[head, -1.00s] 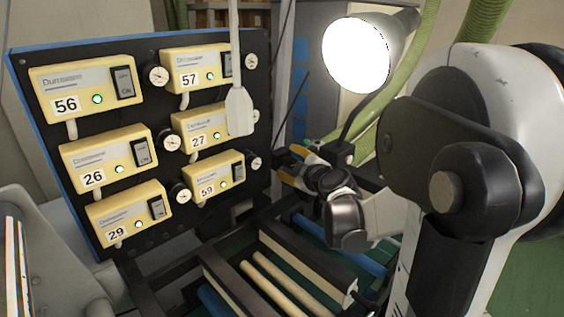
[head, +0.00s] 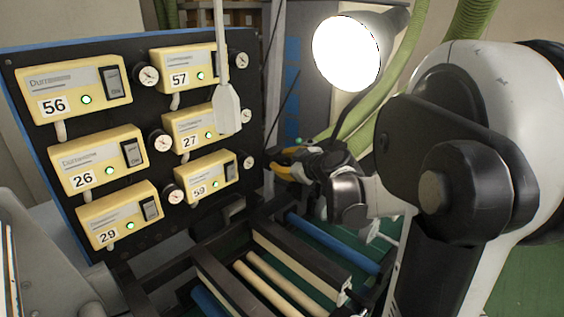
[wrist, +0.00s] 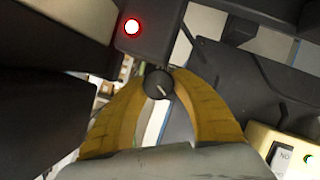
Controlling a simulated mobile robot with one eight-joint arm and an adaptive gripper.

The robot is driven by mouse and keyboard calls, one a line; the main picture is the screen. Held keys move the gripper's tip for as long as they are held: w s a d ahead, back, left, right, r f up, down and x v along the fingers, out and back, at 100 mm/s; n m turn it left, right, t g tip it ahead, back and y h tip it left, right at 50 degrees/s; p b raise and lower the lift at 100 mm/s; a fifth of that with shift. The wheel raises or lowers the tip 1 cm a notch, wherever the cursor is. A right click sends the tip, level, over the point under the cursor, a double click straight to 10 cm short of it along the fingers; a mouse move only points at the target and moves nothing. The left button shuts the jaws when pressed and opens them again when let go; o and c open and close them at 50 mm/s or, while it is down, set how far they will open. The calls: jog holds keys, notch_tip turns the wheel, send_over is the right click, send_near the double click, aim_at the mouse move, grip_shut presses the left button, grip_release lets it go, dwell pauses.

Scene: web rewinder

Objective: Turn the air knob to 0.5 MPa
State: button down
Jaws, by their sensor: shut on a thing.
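In the wrist view the air knob (wrist: 158,83) is a small dark round knob with a light pointer line. It sits between the tips of my gripper (wrist: 160,88), whose two orange-yellow fingers close around it. In the head view my gripper (head: 277,160) is to the right of the gauge panel, below the bright lamp. The knob itself cannot be made out in the head view. No pressure scale reading for the knob is legible.
A black panel (head: 147,105) at the left carries several yellow numbered boxes and small round gauges. A lit lamp (head: 346,52) hangs above my gripper. Rollers (head: 285,283) lie in a frame below. In the wrist view a dark box with a red light (wrist: 132,27) is close to the knob.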

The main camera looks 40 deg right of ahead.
jog(key=c, duration=1)
grip_release()
jog(key=shift+s, duration=0.1)
